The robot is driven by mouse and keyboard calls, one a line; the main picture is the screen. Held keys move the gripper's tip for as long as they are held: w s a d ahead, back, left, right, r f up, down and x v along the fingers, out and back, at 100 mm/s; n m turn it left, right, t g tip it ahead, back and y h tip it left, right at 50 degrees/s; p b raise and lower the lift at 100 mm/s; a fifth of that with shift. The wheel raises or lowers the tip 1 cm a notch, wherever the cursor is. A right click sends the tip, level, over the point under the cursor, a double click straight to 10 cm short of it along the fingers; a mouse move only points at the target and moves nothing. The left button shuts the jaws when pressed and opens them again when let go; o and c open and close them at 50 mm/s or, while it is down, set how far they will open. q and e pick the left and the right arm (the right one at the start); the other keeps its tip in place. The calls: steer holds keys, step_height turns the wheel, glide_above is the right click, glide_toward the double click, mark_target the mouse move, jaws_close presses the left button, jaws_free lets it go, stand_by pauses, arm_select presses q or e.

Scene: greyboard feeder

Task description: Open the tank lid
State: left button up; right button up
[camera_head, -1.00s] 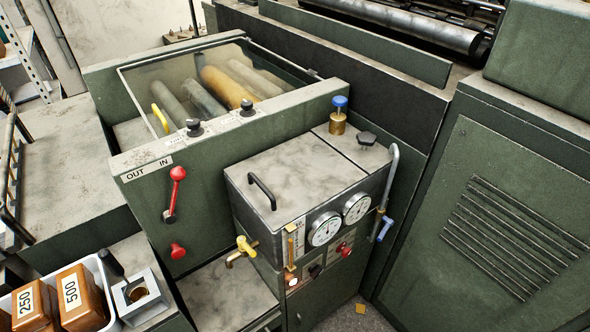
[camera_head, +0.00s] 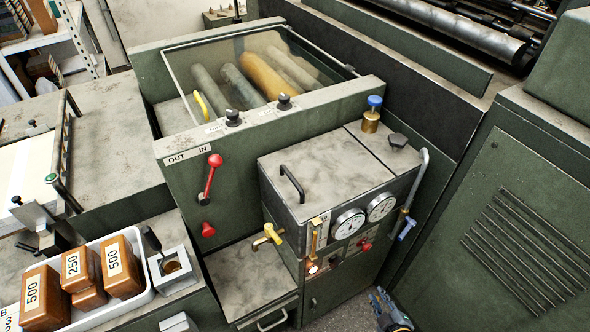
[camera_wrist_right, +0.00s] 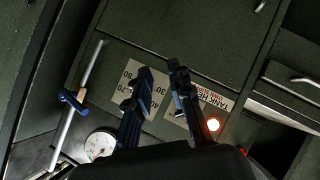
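The tank is a grey and green box at the middle of the head view. Its flat, stained grey tank lid (camera_head: 335,165) is closed and carries a black bar handle (camera_head: 292,184) on its left part. My right gripper (camera_head: 391,311) shows at the bottom edge of the head view, low in front of the tank and well below the lid, touching nothing that I can see. In the right wrist view my right gripper (camera_wrist_right: 161,68) is open and empty, with the tank's labelled front beyond it. My left gripper is not in view.
Two dial gauges (camera_head: 349,222), a yellow tap (camera_head: 268,235) and a blue-handled pipe (camera_head: 405,228) stick out around the tank front. A brass fitting with a blue cap (camera_head: 372,114) stands behind the lid.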

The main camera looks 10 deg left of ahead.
mark_target(293, 179)
steer(key=w+a+r+n+t+y+p, duration=0.1)
steer(key=w+a+r+n+y, duration=0.1)
steer(key=r, duration=0.7)
steer(key=w+a+r+n+t+y+p, duration=0.1)
steer(key=w+a+r+n+y, duration=0.1)
steer(key=r+n, duration=0.3)
steer(key=w+a+r+n+t+y+p, duration=0.1)
steer(key=w+a+r+n+y, duration=0.1)
steer(key=r, duration=1.2)
steer(key=shift+w+a+r+n, duration=0.1)
steer(key=shift+w+a+n, duration=0.3)
steer(key=shift+a, duration=0.2)
steer(key=shift+w+a+n, duration=0.3)
steer(key=shift+w+a, duration=0.15)
steer(key=shift+a, duration=0.15)
steer(key=s+a+r+n+g+y+p, duration=0.3)
steer(key=a+r+n+g, duration=0.4)
steer(key=n, duration=0.6)
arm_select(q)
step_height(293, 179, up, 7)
arm_select(e)
steer(key=shift+t+y, duration=0.4)
steer(key=x, duration=1.3)
steer(key=shift+a+r, duration=0.2)
steer(key=shift+r, duration=0.05)
jaws_close()
